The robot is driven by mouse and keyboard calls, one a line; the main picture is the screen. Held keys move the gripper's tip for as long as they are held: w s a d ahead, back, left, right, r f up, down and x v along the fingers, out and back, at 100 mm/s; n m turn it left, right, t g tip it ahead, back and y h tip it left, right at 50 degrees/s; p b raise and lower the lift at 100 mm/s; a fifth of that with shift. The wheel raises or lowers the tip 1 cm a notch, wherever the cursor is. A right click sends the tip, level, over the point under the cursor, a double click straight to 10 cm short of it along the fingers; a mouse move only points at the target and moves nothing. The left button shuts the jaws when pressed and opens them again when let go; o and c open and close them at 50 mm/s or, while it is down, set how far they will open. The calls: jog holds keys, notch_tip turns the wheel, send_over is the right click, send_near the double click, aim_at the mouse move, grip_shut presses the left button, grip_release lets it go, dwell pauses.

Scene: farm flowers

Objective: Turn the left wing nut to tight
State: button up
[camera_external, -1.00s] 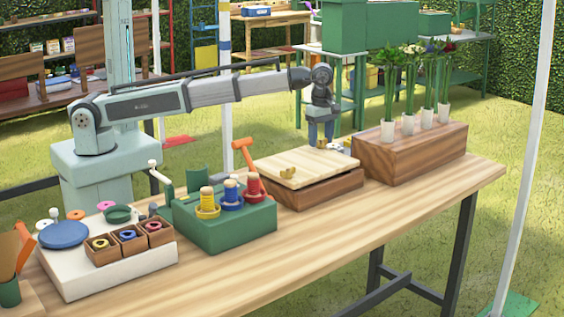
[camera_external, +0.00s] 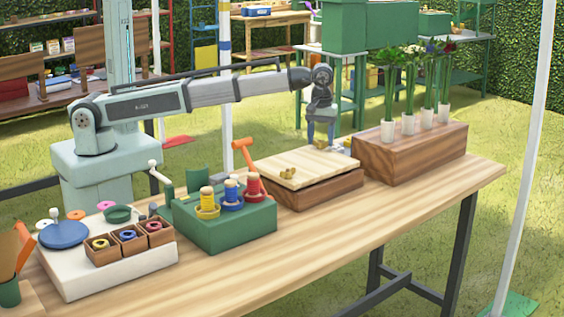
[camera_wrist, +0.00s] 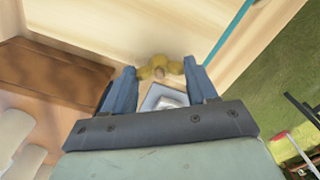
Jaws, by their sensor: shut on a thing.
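The press is a pale wooden board (camera_external: 300,168) on a darker wooden base (camera_external: 318,190). One brass wing nut (camera_external: 288,171) stands at the board's near left edge in the external view, clear of my gripper. My gripper (camera_external: 321,144) points down at the board's far right side. In the wrist view, my gripper (camera_wrist: 160,72) has its two blue fingers on either side of another brass wing nut (camera_wrist: 160,67), shut on its wings. That nut is mostly hidden by the fingers in the external view. I cannot tell how tight it is.
A wooden block (camera_external: 412,153) with several flowers in white tubes stands close to the right of the press. The table front (camera_external: 340,232) is clear.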

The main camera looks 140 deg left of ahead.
jog(key=m, duration=0.5)
jog(key=shift+r+m, duration=0.15)
jog(key=shift+m, duration=0.15)
jog(key=m, duration=1)
jog(key=shift+w, duration=0.1)
jog(key=m, duration=1.5)
jog(key=shift+a, duration=0.1)
jog(key=m, duration=0.5)
jog(key=shift+m, duration=0.4)
jog(key=m, duration=0.4)
jog(key=shift+m, duration=0.3)
